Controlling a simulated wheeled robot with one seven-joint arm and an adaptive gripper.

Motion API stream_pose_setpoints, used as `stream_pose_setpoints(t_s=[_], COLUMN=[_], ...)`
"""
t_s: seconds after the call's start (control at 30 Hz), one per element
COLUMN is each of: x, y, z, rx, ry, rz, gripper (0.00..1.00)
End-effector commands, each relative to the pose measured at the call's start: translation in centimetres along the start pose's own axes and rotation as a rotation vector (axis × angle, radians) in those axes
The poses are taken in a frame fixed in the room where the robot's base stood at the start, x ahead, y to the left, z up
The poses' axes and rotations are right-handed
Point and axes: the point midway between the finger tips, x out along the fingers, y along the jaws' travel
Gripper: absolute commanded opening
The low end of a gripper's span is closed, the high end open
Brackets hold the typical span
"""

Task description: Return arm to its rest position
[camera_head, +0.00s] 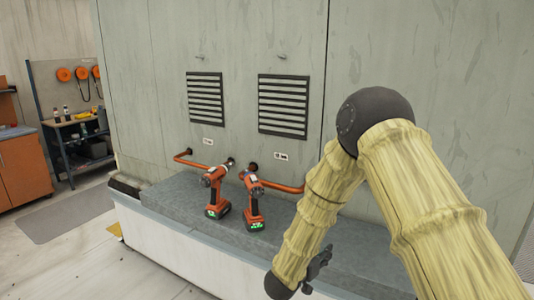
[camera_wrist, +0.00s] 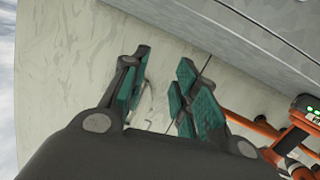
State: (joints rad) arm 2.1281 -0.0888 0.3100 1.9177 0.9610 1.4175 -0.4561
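My arm, in a pale yellow ribbed sleeve, fills the right side of the head view, bent at a dark elbow joint. Its forearm hangs down over the grey ledge. My gripper (camera_head: 319,264) shows there only in part, dark, near the bottom edge behind the forearm. In the wrist view my gripper (camera_wrist: 167,75) has its two teal-padded fingers spread apart, with nothing between them. Beyond them is the pale cooler wall (camera_wrist: 60,80).
Two orange-and-black cordless drills, a left one (camera_head: 216,192) and a right one (camera_head: 254,200), stand upright on the grey ledge (camera_head: 170,200), left of my forearm. Orange pipes (camera_head: 290,188) run along the wall below two vents (camera_head: 284,104). A workbench (camera_head: 75,125) stands far left.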

Motion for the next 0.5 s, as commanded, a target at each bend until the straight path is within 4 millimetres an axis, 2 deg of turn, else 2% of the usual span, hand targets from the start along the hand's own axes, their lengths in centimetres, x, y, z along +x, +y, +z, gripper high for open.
stream_pose_setpoints(t_s=[0.03,0.17,0.27,0.37,0.5], x=[-0.1,-1.0,-2.4,-4.3,-7.9], y=[0.9,2.9,4.8,7.0,10.7], z=[3.2,10.4,15.7,20.7,27.0], rx=[-0.03,-0.088,-0.131,-0.171,-0.225], ry=[-0.046,-0.168,-0.272,-0.383,-0.548], rz=[-0.046,-0.161,-0.239,-0.305,-0.383], gripper=[0.29,0.29,0.29,0.29,0.29])
